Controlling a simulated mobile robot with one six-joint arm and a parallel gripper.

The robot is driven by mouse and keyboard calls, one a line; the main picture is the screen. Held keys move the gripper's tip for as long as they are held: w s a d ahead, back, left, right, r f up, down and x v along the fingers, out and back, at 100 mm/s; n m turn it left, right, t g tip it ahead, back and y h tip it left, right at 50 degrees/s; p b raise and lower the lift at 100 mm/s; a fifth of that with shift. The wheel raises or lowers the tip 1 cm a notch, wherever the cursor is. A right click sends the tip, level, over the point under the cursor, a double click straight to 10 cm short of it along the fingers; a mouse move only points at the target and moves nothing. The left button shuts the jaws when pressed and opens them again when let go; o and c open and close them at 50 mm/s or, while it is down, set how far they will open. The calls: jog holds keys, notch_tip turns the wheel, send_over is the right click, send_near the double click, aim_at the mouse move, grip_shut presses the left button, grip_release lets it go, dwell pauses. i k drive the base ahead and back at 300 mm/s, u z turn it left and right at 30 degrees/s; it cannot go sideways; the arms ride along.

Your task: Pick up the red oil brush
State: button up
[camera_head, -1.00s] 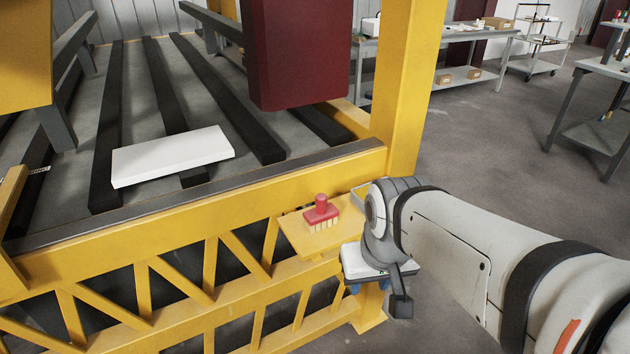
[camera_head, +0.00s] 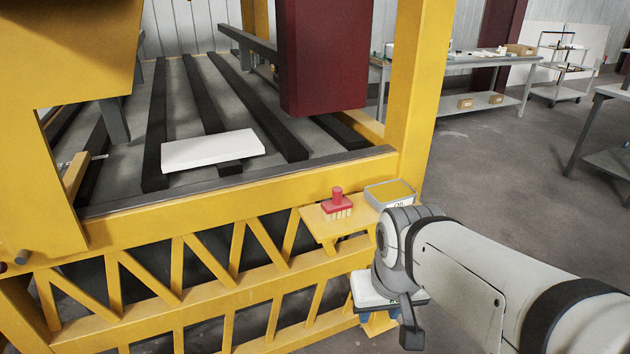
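The red oil brush (camera_head: 337,204) stands on a small yellow shelf (camera_head: 318,227) fixed to the front of the yellow machine frame. Its red handle points up and its pale bristles point down. My arm reaches in from the lower right, and its wrist is just right of and below the shelf, apart from the brush. A dark part of my gripper (camera_head: 411,332) hangs below the wrist. Its fingertips cannot be made out clearly, so whether it is open or shut does not show. Nothing is touching the brush.
A metal tray marked "OIL" (camera_head: 391,194) sits on the shelf's right side, close behind my wrist. A white board (camera_head: 213,151) lies on the dark rails. A yellow post (camera_head: 416,90) rises behind the shelf. Open floor (camera_head: 500,170) lies to the right.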

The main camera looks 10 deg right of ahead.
aim_at(339, 207)
jog(key=u, duration=0.05)
jog(key=i, duration=0.9)
jog(key=z, duration=0.05)
